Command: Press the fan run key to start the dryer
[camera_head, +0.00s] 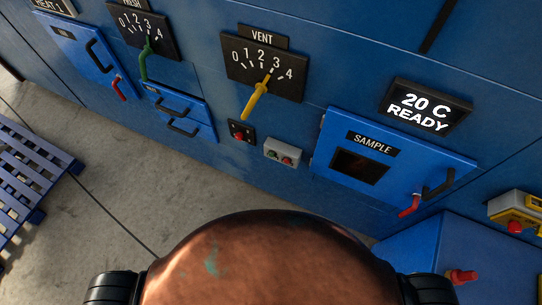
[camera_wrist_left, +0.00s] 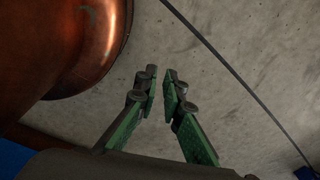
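A small grey control box (camera_head: 283,152) with a green and a red button is on the blue dryer front, below and right of the VENT dial. Left of it is a small black plate (camera_head: 241,132) with a red button. Their markings are too small to read, so I cannot tell which is the fan run key. The display (camera_head: 427,112) reads "20 C READY". My left gripper (camera_wrist_left: 161,85) shows in the left wrist view, empty above the concrete floor, with a narrow gap between its fingers. Neither gripper is in the head view.
The VENT dial (camera_head: 263,68) has a yellow lever pointing near 3. The FRESH dial (camera_head: 143,30) has a green lever. The SAMPLE door (camera_head: 390,150) is at the right, near a yellow box (camera_head: 517,212) with a red button. A blue slatted pallet (camera_head: 30,165) lies at the left.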

